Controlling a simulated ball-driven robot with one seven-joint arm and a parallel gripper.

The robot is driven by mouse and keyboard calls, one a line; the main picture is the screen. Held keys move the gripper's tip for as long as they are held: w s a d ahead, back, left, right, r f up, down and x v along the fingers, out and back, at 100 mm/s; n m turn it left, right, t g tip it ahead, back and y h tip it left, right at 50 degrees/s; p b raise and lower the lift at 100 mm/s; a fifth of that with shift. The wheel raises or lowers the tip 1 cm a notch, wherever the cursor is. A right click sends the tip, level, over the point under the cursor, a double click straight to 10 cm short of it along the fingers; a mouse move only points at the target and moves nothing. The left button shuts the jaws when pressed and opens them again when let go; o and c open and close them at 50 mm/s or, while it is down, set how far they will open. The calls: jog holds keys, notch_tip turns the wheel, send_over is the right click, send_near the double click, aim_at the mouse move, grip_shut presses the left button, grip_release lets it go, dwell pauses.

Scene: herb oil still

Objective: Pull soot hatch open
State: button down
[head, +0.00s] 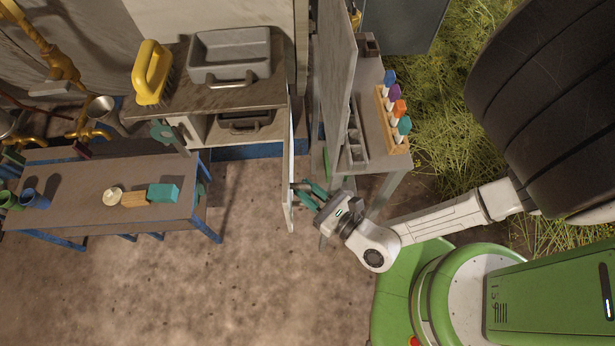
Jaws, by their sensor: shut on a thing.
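The soot hatch (289,205) seems to be the thin pale panel at the right end of the cabinet, seen nearly edge-on. It stands out from the cabinet front, and the compartment (215,133) beside it is open. My gripper (302,192) is on the right side of the panel, with its green fingers reaching left to it. The fingers are shut at the panel, seemingly on its handle; the exact grip is too small to make out.
A grey bin (248,121) sits inside the compartment. A grey tray (230,72) and yellow brush (152,72) are on top. A table (75,205) with cups and blocks stands left. A bench (377,135) with a bottle rack (399,140) is right. The lower dirt floor is clear.

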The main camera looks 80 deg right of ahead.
jog(key=c, duration=1.1)
grip_release()
jog(key=shift+d, duration=0.15)
jog(key=shift+c, duration=0.2)
jog(key=b+v, duration=0.1)
jog(key=v, duration=1)
jog(key=shift+w, duration=0.15)
jog(key=shift+c, duration=0.2)
